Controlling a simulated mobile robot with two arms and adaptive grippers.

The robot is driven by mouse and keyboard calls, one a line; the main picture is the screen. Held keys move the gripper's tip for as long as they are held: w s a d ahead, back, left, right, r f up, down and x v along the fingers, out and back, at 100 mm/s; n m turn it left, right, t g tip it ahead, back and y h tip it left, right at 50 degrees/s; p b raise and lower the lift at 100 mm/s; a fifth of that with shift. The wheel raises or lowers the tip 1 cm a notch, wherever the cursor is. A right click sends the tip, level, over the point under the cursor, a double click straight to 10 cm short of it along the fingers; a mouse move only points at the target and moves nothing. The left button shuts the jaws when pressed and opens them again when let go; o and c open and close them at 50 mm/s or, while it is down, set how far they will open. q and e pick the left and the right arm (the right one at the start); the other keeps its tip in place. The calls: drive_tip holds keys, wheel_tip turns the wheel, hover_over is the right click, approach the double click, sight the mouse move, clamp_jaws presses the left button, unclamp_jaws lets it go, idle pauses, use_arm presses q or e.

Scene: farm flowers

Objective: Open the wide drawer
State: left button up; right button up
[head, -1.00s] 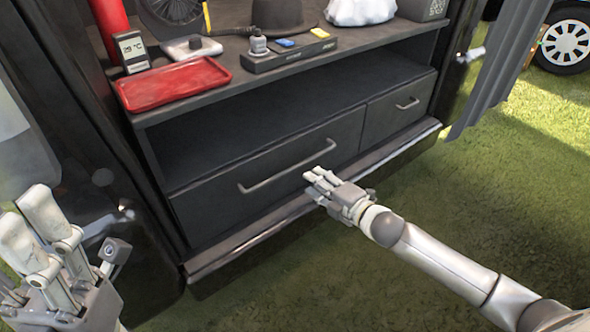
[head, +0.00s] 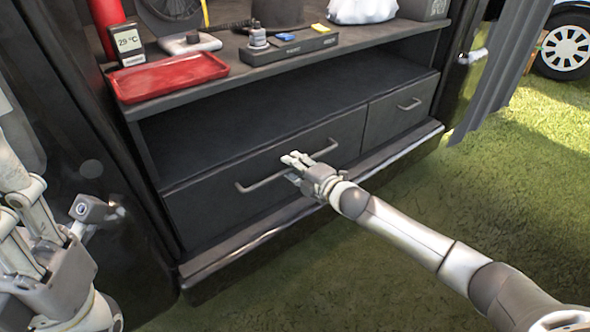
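The wide drawer (head: 220,204) is the left of two dark drawers under the shelf, and its front looks flush with the cabinet. Its long grey bar handle (head: 262,183) runs along the front. My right gripper (head: 293,160) is at the middle of the handle, with its fingers over or just in front of the bar. Its fingers hide part of the handle, and I cannot tell whether they touch or close on it. My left gripper (head: 25,225) is at the left edge, partly cut off, away from the drawer.
A narrower drawer (head: 385,128) with its own handle is to the right. The shelf above holds a red tray (head: 170,77), a thermometer display (head: 128,44) and a dark power strip (head: 290,47). A ledge (head: 225,255) runs below the drawers. Grass lies in front.

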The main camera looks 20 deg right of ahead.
clamp_jaws()
idle(0.5)
